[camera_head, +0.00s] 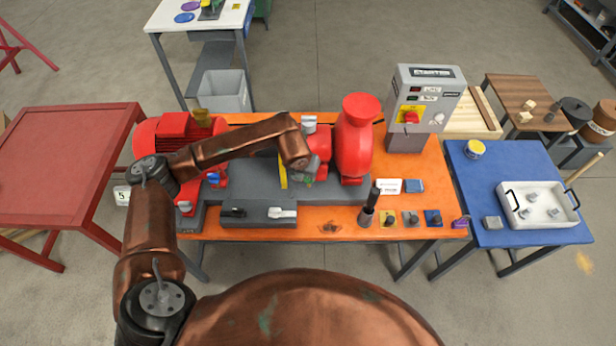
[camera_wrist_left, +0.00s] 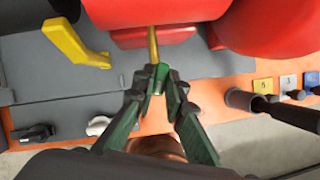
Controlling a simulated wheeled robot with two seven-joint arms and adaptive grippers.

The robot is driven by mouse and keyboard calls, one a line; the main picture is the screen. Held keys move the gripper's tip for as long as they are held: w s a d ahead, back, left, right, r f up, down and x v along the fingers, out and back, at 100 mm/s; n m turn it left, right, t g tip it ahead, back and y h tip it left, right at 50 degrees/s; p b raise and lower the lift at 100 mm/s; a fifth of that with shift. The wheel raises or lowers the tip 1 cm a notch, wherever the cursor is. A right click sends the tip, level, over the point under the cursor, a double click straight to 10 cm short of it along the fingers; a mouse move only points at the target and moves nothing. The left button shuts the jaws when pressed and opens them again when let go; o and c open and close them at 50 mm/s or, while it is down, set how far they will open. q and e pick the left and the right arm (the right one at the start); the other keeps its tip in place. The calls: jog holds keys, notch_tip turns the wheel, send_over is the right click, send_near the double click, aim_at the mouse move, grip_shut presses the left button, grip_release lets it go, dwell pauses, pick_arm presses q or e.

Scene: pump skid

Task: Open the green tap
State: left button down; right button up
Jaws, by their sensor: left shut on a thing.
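The red pump (camera_head: 354,140) stands on a grey base on the orange bench. In the left wrist view a thin brass stem (camera_wrist_left: 153,45) comes down from under the red pump body (camera_wrist_left: 155,10). A small green piece, which looks like the tap's handle (camera_wrist_left: 161,72), is at its lower end, mostly hidden by my fingers. My left gripper (camera_wrist_left: 158,88) is shut on this green piece, its fingertips meeting around it. In the head view my left gripper (camera_head: 308,176) is low in front of the pump, partly hidden by my wrist. My right gripper is not in view.
A yellow lever (camera_wrist_left: 75,42) stands left of my fingers. A black knob (camera_head: 233,212) and a white knob (camera_head: 282,213) sit on the grey front box. A dark upright handle (camera_head: 369,203) stands at right, near several coloured tags. A control box (camera_head: 424,100) stands behind right.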

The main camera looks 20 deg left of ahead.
pick_arm(q)
jog(key=shift+d+n+y+b, duration=0.15)
jog(key=shift+n+y+b, duration=0.65)
jog(key=shift+n+b, duration=1)
jog(key=shift+n, duration=0.4)
jog(key=c, duration=2)
grip_release()
jog(key=shift+o, duration=0.2)
jog(key=shift+r, duration=0.1)
jog(key=v, duration=1.1)
jog(key=shift+r, duration=0.4)
jog(key=shift+d, duration=0.1)
